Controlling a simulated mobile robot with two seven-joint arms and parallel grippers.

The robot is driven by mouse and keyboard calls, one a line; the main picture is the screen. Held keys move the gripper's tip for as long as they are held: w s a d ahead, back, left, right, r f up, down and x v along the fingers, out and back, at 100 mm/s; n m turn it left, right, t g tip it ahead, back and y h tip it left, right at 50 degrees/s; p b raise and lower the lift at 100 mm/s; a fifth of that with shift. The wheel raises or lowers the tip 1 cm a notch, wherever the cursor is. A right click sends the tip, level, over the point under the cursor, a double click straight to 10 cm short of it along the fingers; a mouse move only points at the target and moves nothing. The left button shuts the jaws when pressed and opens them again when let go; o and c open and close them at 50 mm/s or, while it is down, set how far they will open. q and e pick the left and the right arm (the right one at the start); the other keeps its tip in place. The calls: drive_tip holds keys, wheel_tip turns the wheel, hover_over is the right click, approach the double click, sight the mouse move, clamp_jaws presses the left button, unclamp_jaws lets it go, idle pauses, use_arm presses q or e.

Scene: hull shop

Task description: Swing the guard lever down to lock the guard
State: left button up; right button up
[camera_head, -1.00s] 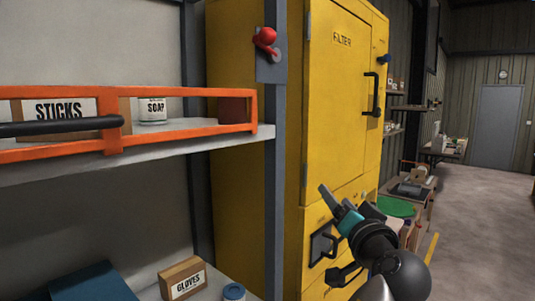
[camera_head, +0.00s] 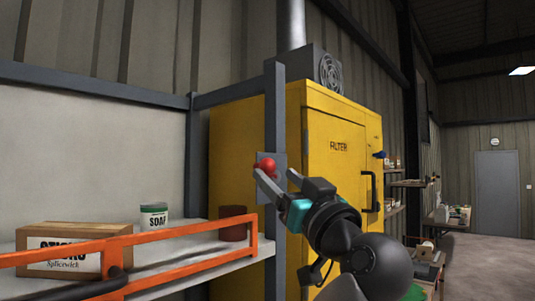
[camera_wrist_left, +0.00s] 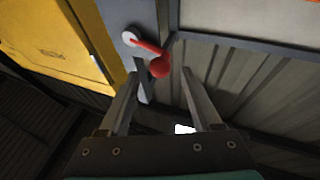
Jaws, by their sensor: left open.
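The guard lever (camera_head: 268,165) is a red arm with a red ball, on a grey plate on the rack's upright post. In the left wrist view the ball (camera_wrist_left: 160,68) shows at the end of the arm, away from a pale round pivot. My left gripper (camera_head: 272,178) is open at the lever. In the wrist view its fingertips (camera_wrist_left: 162,72) appear on either side of the ball; I cannot tell whether they touch it. The orange guard (camera_head: 190,234) runs along the shelf front. My right gripper is not in view.
A sticks box (camera_head: 72,248), a soap tin (camera_head: 154,216) and a dark red container (camera_head: 233,223) stand on the shelf behind the guard. A yellow filter cabinet (camera_head: 340,125) stands behind the post. Open floor (camera_head: 490,252) lies at the right.

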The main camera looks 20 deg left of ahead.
sight(271, 170)
use_arm(q)
drive_tip(key=p+x, duration=0.2)
drive_tip(key=x, duration=0.3)
drive_tip(key=shift+w+a, duration=0.1)
drive_tip(key=shift+c, duration=0.3)
clamp_jaws()
idle(1.0)
